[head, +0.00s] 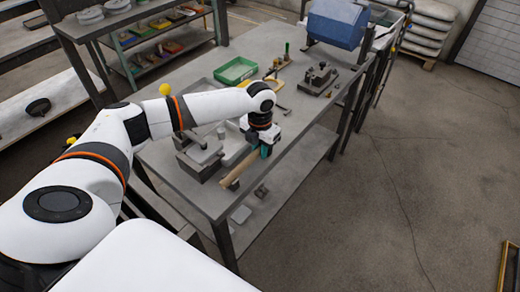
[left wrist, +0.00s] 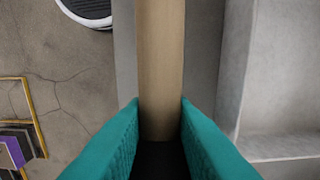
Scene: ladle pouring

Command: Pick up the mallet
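The mallet's pale wooden handle (head: 239,168) shows in the head view at the near right edge of the grey workbench, slanting down and left from my left gripper (head: 263,150). In the left wrist view the handle (left wrist: 161,65) runs from the top edge down between the teal fingers of my left gripper (left wrist: 160,104). Both fingers lie against its sides, and the gripper looks shut on it. I cannot make out the mallet's head; the gripper hides part of the mallet. My right gripper is not in view.
Grey metal castings (head: 203,157) stand on the bench left of the gripper. A green tray (head: 236,70), a dark fixture (head: 318,79) and a blue container (head: 337,22) are farther back. Open concrete floor (head: 400,170) lies to the right.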

